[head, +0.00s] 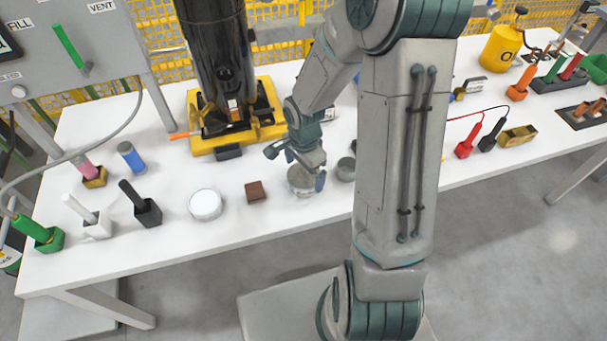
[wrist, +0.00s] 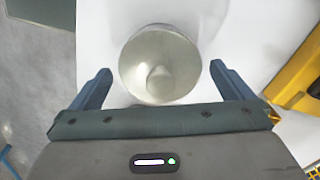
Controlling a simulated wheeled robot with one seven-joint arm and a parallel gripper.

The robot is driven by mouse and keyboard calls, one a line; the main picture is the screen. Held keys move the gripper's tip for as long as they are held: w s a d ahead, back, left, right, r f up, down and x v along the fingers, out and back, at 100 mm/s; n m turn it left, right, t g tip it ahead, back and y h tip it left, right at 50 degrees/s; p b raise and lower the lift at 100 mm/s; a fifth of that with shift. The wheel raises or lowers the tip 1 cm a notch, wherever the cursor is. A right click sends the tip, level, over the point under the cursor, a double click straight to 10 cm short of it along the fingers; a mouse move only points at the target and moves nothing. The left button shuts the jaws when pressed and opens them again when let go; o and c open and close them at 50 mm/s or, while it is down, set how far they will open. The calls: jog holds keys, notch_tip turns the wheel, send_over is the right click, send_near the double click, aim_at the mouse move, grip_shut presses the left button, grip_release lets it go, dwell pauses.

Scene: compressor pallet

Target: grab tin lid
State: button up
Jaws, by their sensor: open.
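A round, pale metal piece that looks like the tin lid (head: 301,187) lies on the white table near its front edge. In the wrist view my gripper (wrist: 160,72) is open, one finger on each side of the lid, with gaps between fingers and rim. Whether the fingertips are down at lid height I cannot tell.
A brown block (head: 255,191) and a round white-topped tin (head: 205,204) stand left of the lid. A small grey cup (head: 346,169) is close on its right. The yellow base (head: 205,146) of a black machine is behind. The table's front edge is near.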

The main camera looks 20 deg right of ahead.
jog(key=c, duration=0.9)
jog(key=shift+r, duration=0.15)
